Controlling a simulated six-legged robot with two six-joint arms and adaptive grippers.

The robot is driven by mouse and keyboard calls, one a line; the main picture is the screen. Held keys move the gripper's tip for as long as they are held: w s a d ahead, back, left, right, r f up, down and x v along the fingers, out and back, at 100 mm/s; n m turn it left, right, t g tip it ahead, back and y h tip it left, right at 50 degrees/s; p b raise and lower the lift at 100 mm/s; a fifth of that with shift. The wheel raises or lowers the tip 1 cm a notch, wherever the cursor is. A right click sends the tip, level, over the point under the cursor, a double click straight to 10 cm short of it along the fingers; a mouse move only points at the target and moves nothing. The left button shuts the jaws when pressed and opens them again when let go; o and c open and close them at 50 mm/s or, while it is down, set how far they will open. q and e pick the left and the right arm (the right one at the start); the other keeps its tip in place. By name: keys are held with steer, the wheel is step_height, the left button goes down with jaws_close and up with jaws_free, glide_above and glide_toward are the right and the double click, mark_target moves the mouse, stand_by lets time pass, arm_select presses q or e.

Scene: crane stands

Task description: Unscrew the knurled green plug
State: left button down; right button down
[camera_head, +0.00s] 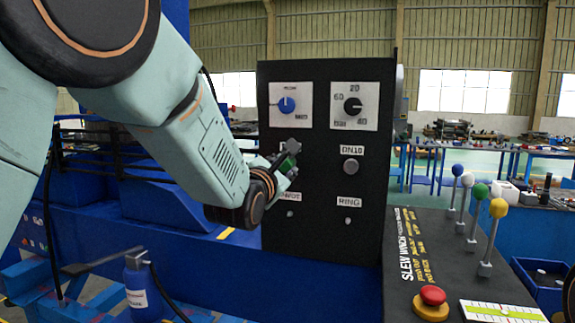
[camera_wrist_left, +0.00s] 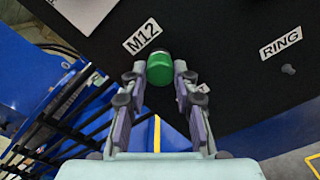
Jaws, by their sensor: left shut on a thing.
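The knurled green plug (camera_wrist_left: 160,70) sits at the black panel below the M12 label in the left wrist view. In the head view only a bit of the green plug (camera_head: 287,166) shows, partly covered by my gripper. My left gripper (camera_wrist_left: 160,80) is shut on the plug, with one finger on each side of it. In the head view my left gripper (camera_head: 284,160) reaches the panel from the left. Whether the plug's thread is still in the panel is hidden. My right gripper is not in view.
The black panel (camera_head: 325,235) carries a blue knob (camera_head: 287,105), a black dial (camera_head: 352,106), a grey DN10 plug (camera_head: 350,165) and a RING stud (camera_head: 348,221). At right, a console has several ball-topped levers (camera_head: 490,235) and a red button (camera_head: 432,298). A blue bottle (camera_head: 141,290) stands lower left.

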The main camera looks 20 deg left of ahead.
arm_select(q)
steer(key=n, duration=0.5)
steer(key=shift+s+f+p, duration=0.1)
steer(key=shift+f+p, duration=0.2)
steer(key=shift+f, duration=0.05)
steer(key=c, duration=1.4)
jaws_free()
steer(key=o, duration=0.4)
steer(key=shift+r, duration=0.3)
steer(key=shift+o, duration=0.2)
steer(key=shift+c, duration=0.7)
